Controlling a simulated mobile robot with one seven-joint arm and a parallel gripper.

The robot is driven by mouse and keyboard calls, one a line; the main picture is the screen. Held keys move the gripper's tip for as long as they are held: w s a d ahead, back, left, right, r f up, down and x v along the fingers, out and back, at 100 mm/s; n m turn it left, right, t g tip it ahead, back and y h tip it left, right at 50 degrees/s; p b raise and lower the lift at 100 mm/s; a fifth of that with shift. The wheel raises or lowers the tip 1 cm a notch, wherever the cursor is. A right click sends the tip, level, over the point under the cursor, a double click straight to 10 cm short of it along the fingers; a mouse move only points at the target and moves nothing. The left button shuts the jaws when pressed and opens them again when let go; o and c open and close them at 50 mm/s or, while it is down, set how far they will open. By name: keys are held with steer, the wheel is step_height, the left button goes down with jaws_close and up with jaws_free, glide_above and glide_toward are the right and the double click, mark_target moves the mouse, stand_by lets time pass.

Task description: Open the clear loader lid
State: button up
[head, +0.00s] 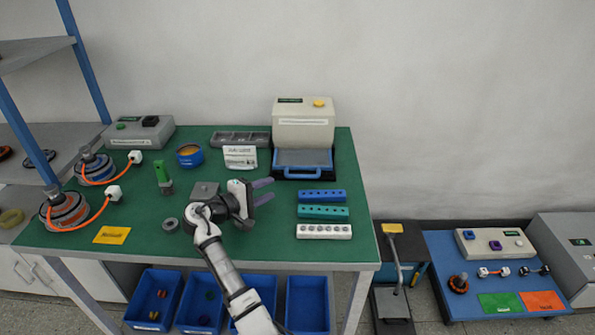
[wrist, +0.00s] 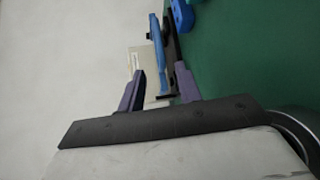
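The loader (head: 303,127) is a beige box with a yellow button at the back right of the green table. At its front a blue-framed panel (head: 303,158), apparently the clear lid, lies low with a blue handle (head: 302,173) along its near edge. My gripper (head: 268,191) is open and empty, in front and to the left of the handle, fingers pointing right. In the wrist view the blue frame (wrist: 158,42) and the beige loader (wrist: 136,60) show beyond the open fingertips (wrist: 160,75), apart from them. The lid's clear surface is hard to make out.
Blue, teal and white hole blocks (head: 323,212) lie right of my gripper. A white labelled box (head: 240,157) and a grey tray (head: 240,139) stand left of the loader. A green-handled tool (head: 162,178) and a grey ring (head: 170,224) are further left.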

mark_target(296, 177)
steer(key=p+x, duration=0.1)
steer(key=x, duration=0.4)
steer(key=p+x, duration=0.1)
steer(key=x, duration=0.5)
steer(key=shift+w+d+r+p, duration=0.1)
steer(key=shift+r+p, duration=0.1)
steer(key=shift+p, duration=0.15)
steer(key=shift+w+d+f, duration=0.2)
steer(key=shift+w+d, duration=0.25)
steer(key=shift+c, duration=0.4)
jaws_close()
